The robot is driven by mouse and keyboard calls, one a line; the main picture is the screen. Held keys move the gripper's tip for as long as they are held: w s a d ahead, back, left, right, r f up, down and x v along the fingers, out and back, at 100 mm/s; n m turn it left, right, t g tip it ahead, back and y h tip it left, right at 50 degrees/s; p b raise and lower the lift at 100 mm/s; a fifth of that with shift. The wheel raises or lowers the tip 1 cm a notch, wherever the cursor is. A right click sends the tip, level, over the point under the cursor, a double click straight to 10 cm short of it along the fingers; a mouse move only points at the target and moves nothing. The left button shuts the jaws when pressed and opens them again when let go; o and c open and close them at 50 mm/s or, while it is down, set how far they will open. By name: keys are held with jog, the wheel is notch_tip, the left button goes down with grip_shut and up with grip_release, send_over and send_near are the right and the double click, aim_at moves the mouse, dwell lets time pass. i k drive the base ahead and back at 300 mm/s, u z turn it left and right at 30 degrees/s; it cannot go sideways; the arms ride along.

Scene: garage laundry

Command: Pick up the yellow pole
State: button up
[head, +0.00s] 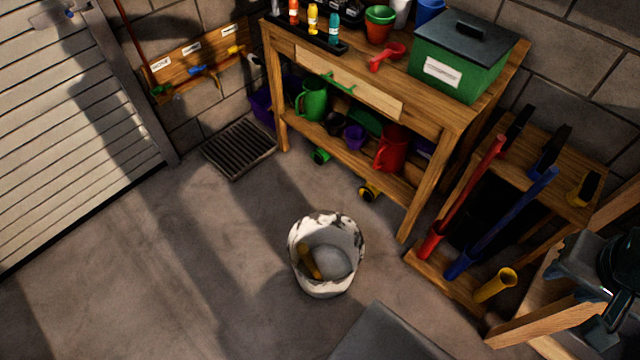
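I see no full-length yellow pole. A wooden rack (437,273) at the right holds a leaning red pole (465,195) and a leaning blue pole (505,222). Beside their feet is a short, hollow yellow socket (496,285) with no pole rising from it. A black clip with a yellow part (584,189) sits above it on the rack's upper board. A white, stained bucket (298,262) on the floor holds a short brownish-yellow piece (308,262) and a grey rounded thing.
A wooden workbench (435,112) with a green box (455,60) stands at the back. A dark metal device (605,285) and wooden beams fill the lower right. The left floor is clear.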

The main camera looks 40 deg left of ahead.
aim_at(303, 249)
jog(key=u, duration=4.1)
jog(key=k, duration=1.1)
jog(key=z, duration=1.2)
jog(key=i, duration=0.5)
